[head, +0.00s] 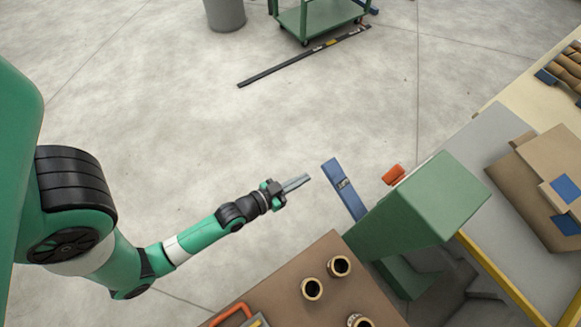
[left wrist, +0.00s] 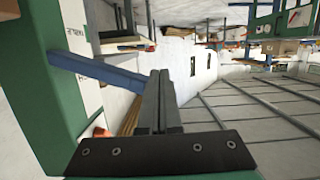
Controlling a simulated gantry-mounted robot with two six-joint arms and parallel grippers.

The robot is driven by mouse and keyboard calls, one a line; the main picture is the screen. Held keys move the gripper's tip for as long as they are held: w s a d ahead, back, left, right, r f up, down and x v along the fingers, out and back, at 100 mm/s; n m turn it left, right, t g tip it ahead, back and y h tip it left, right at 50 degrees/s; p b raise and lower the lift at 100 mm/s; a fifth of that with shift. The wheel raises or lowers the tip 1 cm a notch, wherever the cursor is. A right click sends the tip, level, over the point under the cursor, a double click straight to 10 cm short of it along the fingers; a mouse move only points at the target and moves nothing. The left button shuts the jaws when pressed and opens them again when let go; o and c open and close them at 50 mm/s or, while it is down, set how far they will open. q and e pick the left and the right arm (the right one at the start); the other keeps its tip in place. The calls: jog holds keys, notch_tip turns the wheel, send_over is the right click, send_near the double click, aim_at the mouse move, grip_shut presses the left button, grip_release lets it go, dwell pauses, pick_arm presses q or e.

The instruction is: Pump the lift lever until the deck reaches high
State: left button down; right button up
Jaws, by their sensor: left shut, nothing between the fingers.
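A blue bar with a small dark label, which looks like the lift lever (head: 343,187), sticks out from the green machine housing (head: 430,200). My left gripper (head: 305,180) is shut and empty, a short gap left of the bar in the head view. In the left wrist view the blue bar (left wrist: 95,70) runs from the green housing (left wrist: 35,80) toward my shut fingers (left wrist: 158,80); its far end meets or passes behind them, and I cannot tell if they touch. I cannot tell which surface is the deck. My right gripper is not in view.
A brown top (head: 285,295) with several ring-ended cores and an orange handle (head: 232,313) stands at the front. An orange part (head: 393,175) sits beside the housing. A yellow rail (head: 500,275) and brown boards (head: 545,165) are at right.

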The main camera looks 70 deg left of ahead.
pick_arm(q)
jog(key=b+v, duration=0.1)
jog(key=v, duration=0.2)
jog(key=shift+s+r, duration=0.1)
jog(key=shift+r, duration=0.05)
dwell(2.1)
